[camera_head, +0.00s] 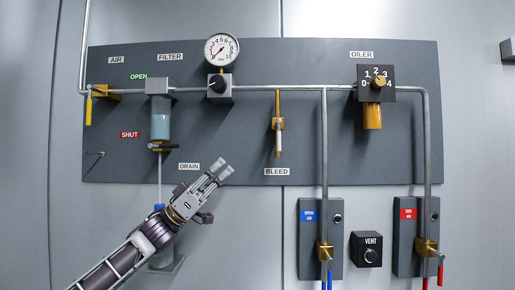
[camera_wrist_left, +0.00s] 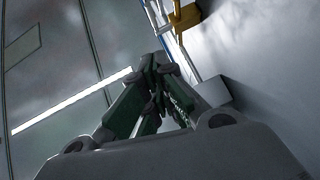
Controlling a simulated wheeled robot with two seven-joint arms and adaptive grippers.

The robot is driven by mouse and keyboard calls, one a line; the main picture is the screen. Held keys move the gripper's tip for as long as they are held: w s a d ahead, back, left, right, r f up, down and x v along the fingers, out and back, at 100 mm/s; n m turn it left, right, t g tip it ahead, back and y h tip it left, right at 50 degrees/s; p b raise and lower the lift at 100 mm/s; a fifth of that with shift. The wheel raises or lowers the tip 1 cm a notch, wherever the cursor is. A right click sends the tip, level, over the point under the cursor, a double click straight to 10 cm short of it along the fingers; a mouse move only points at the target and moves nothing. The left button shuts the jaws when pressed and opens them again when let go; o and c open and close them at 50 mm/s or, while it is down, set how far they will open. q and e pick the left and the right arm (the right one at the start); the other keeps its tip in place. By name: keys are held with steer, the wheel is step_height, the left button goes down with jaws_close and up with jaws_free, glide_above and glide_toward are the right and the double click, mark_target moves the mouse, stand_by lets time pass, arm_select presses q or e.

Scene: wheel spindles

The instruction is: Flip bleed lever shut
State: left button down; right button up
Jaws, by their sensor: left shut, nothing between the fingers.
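The bleed valve (camera_head: 278,124) is a small brass fitting on a short brass pipe, right of the panel's middle. Its pale lever (camera_head: 279,140) points straight down, in line with the pipe, above the BLEED label (camera_head: 277,172). My left gripper (camera_head: 221,171) is shut and empty, near the panel's lower edge, to the left of and below the bleed lever and apart from it. Its fingers point up and right. In the left wrist view the closed fingertips (camera_wrist_left: 154,62) meet at the centre. My right gripper is not in view.
The filter bowl (camera_head: 161,127), with its drain below, stands left of the bleed valve. A gauge (camera_head: 221,50) sits above and an oiler (camera_head: 373,116) to the right. A vertical pipe (camera_head: 324,150) runs close right of the bleed valve.

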mark_target(279, 136)
arm_select(q)
steer(key=d+f+p+x, duration=0.2)
steer(key=p+x, duration=0.2)
steer(key=x, duration=0.8)
steer(key=shift+w+d+r+p, duration=0.2)
steer(key=shift+w+d+p, duration=0.05)
steer(key=shift+w+p, duration=0.1)
steer(key=shift+d+f+b, duration=0.1)
steer(key=shift+f+b, duration=0.05)
steer(key=shift+b, duration=0.15)
stand_by(0.4)
